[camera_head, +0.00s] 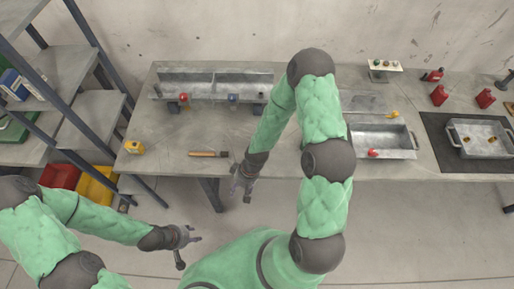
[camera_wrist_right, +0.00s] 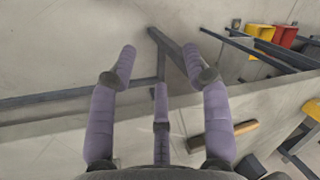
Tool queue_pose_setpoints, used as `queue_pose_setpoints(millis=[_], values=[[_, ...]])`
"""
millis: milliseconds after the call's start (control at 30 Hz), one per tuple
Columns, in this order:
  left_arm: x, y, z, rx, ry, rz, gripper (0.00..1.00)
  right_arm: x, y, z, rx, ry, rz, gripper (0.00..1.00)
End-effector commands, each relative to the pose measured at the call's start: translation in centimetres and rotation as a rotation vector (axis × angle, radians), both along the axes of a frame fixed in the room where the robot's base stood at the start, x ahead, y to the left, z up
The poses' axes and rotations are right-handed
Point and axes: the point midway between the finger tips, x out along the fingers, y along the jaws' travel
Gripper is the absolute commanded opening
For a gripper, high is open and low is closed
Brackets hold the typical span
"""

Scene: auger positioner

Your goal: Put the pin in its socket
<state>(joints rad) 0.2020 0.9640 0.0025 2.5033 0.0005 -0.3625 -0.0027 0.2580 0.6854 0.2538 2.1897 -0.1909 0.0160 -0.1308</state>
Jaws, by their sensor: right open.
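I cannot tell for sure which object is the pin or where its socket is. A dark tool with a wooden handle (camera_head: 208,154) lies near the front edge of the bench; it also shows in the right wrist view (camera_wrist_right: 222,137). A grey metal trough (camera_head: 222,78) stands at the back left of the bench, with small red and blue parts at its front. My right gripper (camera_head: 241,190) is open and empty at the bench's front edge, right of the tool; its spread fingers fill the right wrist view (camera_wrist_right: 160,62). My left gripper (camera_head: 188,250) is open and empty, low over the floor.
A yellow object (camera_head: 134,147) sits at the bench's left front corner. A metal tray (camera_head: 408,150) and a second tray (camera_head: 455,150) on a dark mat stand to the right, with red bottles (camera_head: 439,95) behind. Shelves (camera_head: 85,130) stand at the left with red and yellow bins.

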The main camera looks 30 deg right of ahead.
Motion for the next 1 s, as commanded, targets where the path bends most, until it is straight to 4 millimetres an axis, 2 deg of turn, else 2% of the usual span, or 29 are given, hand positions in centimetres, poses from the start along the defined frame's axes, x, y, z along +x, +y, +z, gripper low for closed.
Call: queue_pose_setpoints(millis=[33,167,300,500,600,767,867,1000], values=[[0.0,0.0,-0.1,0.0,0.0,0.0,0.4,1.4,-0.7,0.9,-0.013,-0.023,0.043,0.49],[0.0,0.0,-0.1,0.0,0.0,0.001,0.4,4.3,-3.0,3.5,-0.063,-0.066,0.185,0.49],[0.0,0.0,-0.1,0.0,0.0,0.001,0.4,7.3,-6.2,7.1,-0.149,-0.099,0.337,0.49],[0.0,0.0,-0.1,0.0,0.0,0.001,0.4,9.7,-10.4,11.8,-0.271,-0.108,0.482,0.49],[0.0,0.0,-0.1,0.0,0.0,0.001,0.4,10.2,-11.7,13.3,-0.31,-0.105,0.521,0.49],[0.0,0.0,-0.1,0.0,0.0,0.001,0.4,10.4,-12.6,14.0,-0.337,-0.098,0.544,0.49],[0.0,0.0,-0.2,0.0,0.0,0.001,0.4,10.4,-12.7,13.2,-0.339,-0.097,0.546,0.49],[0.0,0.0,-0.4,0.0,0.0,0.001,0.4,10.3,-12.7,11.1,-0.336,-0.096,0.546,0.49]])
